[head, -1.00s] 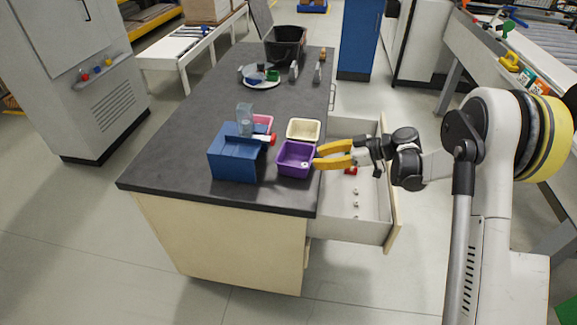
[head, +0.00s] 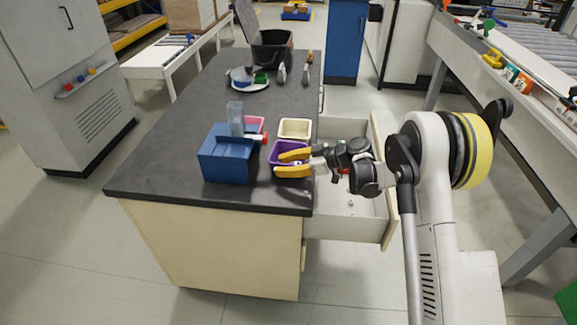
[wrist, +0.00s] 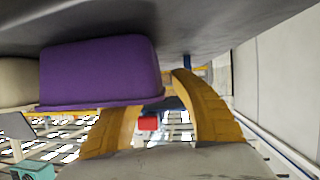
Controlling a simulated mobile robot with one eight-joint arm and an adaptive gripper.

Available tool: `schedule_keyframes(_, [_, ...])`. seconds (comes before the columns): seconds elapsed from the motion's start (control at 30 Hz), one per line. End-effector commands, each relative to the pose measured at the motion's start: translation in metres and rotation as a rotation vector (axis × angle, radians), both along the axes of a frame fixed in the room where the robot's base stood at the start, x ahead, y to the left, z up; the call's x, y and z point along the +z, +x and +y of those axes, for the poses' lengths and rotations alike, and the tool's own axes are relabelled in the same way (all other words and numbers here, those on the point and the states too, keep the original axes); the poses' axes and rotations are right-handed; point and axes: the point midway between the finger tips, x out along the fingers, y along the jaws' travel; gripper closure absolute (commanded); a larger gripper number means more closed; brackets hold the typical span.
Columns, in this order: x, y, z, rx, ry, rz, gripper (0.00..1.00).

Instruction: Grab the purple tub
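The purple tub (head: 287,147) stands upright near the front right corner of the dark worktop, partly covered by my gripper. My gripper (head: 292,163) has two yellow fingers, apart, reaching in from the right. In the head view, one finger lies across the tub and the other along its near side. In the wrist view, which looks upside down, the purple tub (wrist: 100,72) fills the upper left. One finger's tip is hidden behind its rim, and the other finger passes beside its wall. The gripper (wrist: 155,95) looks open; I cannot tell whether either finger touches the tub.
A cream tub (head: 295,128) stands just behind the purple one. A blue box (head: 226,160) stands close on the left, with a red-ended item and a pink tub (head: 256,124) by it. An open drawer (head: 345,214) lies below my arm. The worktop's far left is clear.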

Motion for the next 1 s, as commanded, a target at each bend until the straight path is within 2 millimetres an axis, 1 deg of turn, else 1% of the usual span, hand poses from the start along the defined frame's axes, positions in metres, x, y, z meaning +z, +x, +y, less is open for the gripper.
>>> schedule_keyframes(0.07, [-0.002,0.001,0.005,-0.001,0.0,0.0,0.71])
schedule_keyframes(0.23, [-0.001,0.001,0.005,-0.001,0.0,0.0,0.71])
schedule_keyframes(0.27, [-0.001,0.001,0.005,-0.001,0.0,0.0,0.78])
schedule_keyframes(0.3, [-0.001,0.001,0.005,-0.001,0.0,0.0,0.9])
schedule_keyframes(0.33, [-0.001,0.001,0.004,-0.001,0.0,0.0,1.0])
schedule_keyframes(0.83, [0.0,0.001,0.004,-0.001,0.0,0.0,1.0])
schedule_keyframes(1.0, [0.008,0.001,0.004,-0.001,0.0,0.0,1.0])
